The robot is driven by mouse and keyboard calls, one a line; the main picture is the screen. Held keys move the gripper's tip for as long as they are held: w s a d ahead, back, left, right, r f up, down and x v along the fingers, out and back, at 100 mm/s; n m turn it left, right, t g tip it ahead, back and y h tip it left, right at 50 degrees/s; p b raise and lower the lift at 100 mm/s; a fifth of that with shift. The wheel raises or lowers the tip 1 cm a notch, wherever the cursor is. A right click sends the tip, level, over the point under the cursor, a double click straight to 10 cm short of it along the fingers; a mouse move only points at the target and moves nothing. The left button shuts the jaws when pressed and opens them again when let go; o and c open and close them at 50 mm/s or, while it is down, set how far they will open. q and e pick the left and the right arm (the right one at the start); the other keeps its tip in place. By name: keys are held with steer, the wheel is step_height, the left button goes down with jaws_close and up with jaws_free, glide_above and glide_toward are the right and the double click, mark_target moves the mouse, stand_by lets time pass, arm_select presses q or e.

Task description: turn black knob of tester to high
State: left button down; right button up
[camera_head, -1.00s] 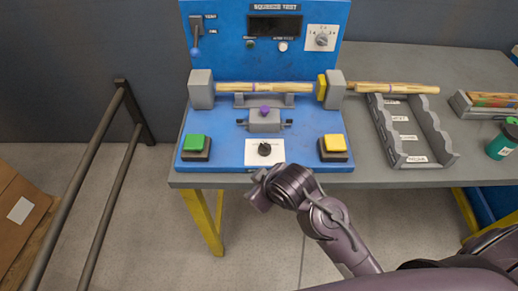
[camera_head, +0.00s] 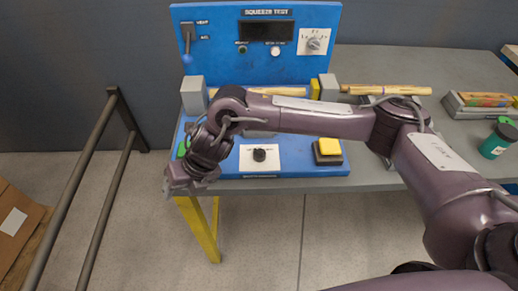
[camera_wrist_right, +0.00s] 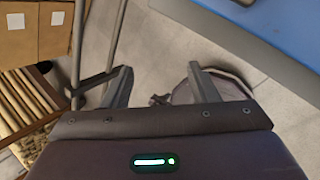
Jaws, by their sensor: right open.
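The blue tester (camera_head: 215,62) stands on the bench. Its black knob (camera_head: 259,155) sits on a white plate at the front middle of the base. The plate's markings are too small to read. My right gripper (camera_head: 178,184) is open and empty, left of the knob and just off the tester's front left corner, apart from it. My right forearm crosses above the base and hides its middle and most of the green button (camera_head: 182,148). In the right wrist view, the open gripper (camera_wrist_right: 163,82) points at the floor, with the blue edge (camera_wrist_right: 275,25) at upper right. My left gripper is out of view.
A yellow button (camera_head: 328,146) is right of the knob. A dark rail (camera_head: 92,200) and a cardboard box (camera_head: 18,232) stand at left. Wooden spindles (camera_head: 385,89) and a green cup (camera_head: 496,142) lie to the right. Floor in front of the bench is clear.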

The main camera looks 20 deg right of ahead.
mark_target(260, 150)
steer(key=w+d+h, duration=0.1)
steer(key=d, duration=0.2)
steer(key=w+d+r+h, duration=0.1)
steer(key=w+d, duration=0.1)
steer(key=d, duration=0.1)
steer(key=w+d+n+h, duration=0.1)
steer(key=d, duration=0.3)
steer(key=shift+w+r, duration=0.2)
steer(key=shift+r, duration=0.05)
steer(key=d+r+h, duration=0.1)
steer(key=d, duration=0.2)
steer(key=w+d+r, duration=0.1)
steer(key=d+r, duration=0.1)
steer(key=d, duration=0.2)
steer(key=w+d+r+g+h, duration=0.1)
steer(key=d+r, duration=0.1)
steer(key=d, duration=0.2)
steer(key=shift+w+h, duration=0.2)
steer(key=shift+h, duration=0.1)
steer(key=shift+d+f, duration=0.15)
step_height(260, 150, down, 7)
steer(key=shift+f+p, duration=0.2)
steer(key=shift+p, duration=0.45)
steer(key=c, duration=1)
